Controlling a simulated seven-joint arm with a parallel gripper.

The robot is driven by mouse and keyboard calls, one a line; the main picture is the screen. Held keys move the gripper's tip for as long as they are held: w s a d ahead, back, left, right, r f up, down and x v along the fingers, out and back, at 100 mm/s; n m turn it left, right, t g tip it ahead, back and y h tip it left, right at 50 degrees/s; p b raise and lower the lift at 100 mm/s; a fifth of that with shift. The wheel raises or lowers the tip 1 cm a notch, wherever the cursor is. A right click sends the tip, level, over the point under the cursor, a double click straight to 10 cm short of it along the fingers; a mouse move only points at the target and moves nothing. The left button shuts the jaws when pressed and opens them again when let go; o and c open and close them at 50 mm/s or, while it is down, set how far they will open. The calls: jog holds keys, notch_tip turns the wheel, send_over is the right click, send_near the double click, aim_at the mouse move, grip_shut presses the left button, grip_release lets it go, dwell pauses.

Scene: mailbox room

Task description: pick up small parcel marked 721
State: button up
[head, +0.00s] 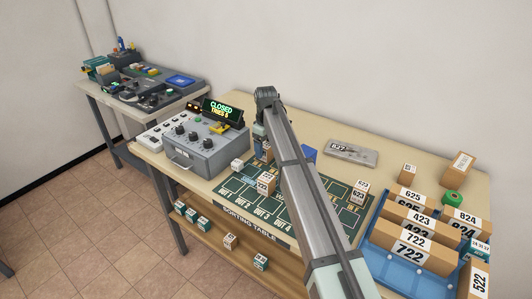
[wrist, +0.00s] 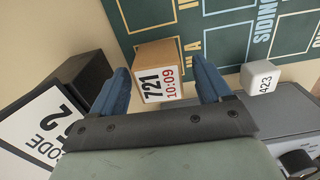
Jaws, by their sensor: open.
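The small parcel marked 721 (wrist: 154,84) is a brown box with a white label that also reads 10:09 in red. In the wrist view it sits at the edge of the dark green sorting mat (wrist: 215,40). My gripper (wrist: 161,66) is open, with one blue finger on either side of the parcel and a visible gap to each. The fingers do not visibly hold it. In the head view my arm covers part of the mat, and I cannot tell the 721 parcel's label there.
A white cube marked 423 (wrist: 261,78) lies close to the right finger. The grey console (head: 195,142) stands at the left of the table. A blue tray (head: 374,262) with numbered parcels is at the right. A parcel marked 623 (head: 361,187) sits on the mat.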

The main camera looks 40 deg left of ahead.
jog(key=shift+f, duration=1.3)
jog(key=c, duration=1.1)
jog(key=shift+r, duration=0.1)
